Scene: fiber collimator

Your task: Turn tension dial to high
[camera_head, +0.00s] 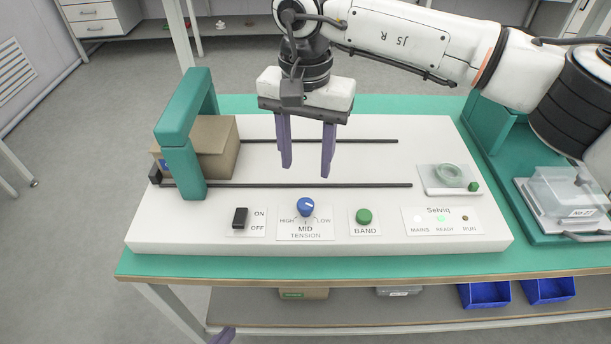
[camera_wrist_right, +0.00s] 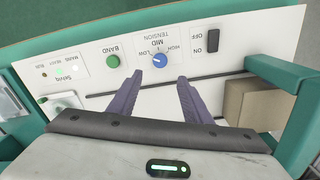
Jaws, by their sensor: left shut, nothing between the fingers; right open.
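The tension dial is a blue knob (camera_head: 306,207) on the front of a white machine panel, with HIGH to its left, LOW to its right and MID below. A small pale mark shows on it, but its exact direction is hard to tell. The dial also shows in the right wrist view (camera_wrist_right: 160,60). My right gripper (camera_head: 307,168) is open and empty, fingers down, above the panel behind the dial; its fingers also show in the right wrist view (camera_wrist_right: 157,88). My left gripper (camera_head: 222,336) is shut at the bottom edge, only its tip showing, below the table front.
A black ON/OFF switch (camera_head: 240,217) is left of the dial; a green BAND button (camera_head: 364,216) is right. A cardboard box (camera_head: 218,147) stands by the teal arch (camera_head: 181,152). A clear roll (camera_head: 449,175) sits right. The READY lamp (camera_head: 441,218) is green.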

